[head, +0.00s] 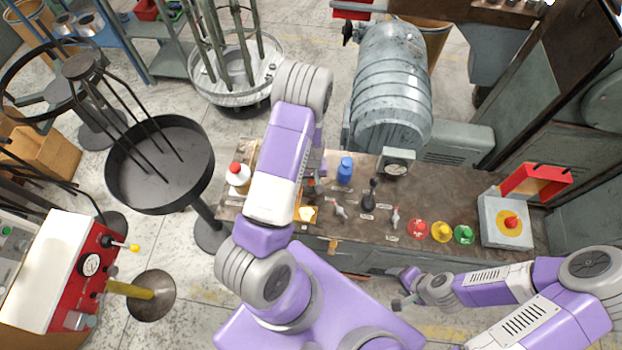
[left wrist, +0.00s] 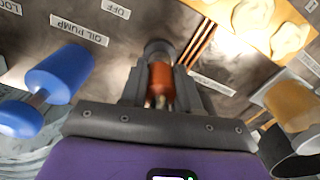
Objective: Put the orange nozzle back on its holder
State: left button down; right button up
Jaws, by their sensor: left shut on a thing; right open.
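The orange nozzle (left wrist: 161,76) shows in the left wrist view between the fingers of my left gripper (left wrist: 160,88), which is shut on it. A round dark grey piece (left wrist: 157,49), perhaps the holder, is directly beyond the nozzle's far end. I cannot tell whether they touch or are apart. In the head view my left gripper (head: 313,188) is over the left part of the bench, largely covered by my arm, and the nozzle cannot be made out. My right gripper (head: 402,300) is open and empty in front of the bench.
A blue oil pump lever (left wrist: 58,75) is left of the gripper and an amber jar (left wrist: 290,104) is right. Copper rods (left wrist: 196,42) lie close by. On the bench (head: 350,240) are a white bottle (head: 238,178), small levers and red, yellow and green buttons (head: 441,231).

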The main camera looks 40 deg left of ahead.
pick_arm(q)
jog(key=shift+f+b, duration=0.4)
jog(key=shift+f, duration=0.1)
jog(key=c, duration=0.7)
grip_release()
jog(key=shift+c, duration=0.2)
notch_tip(320, 180, up, 8)
jog(key=shift+f+p, duration=0.2)
jog(key=shift+p, duration=0.2)
notch_tip(320, 180, up, 13)
jog(key=p, duration=0.8)
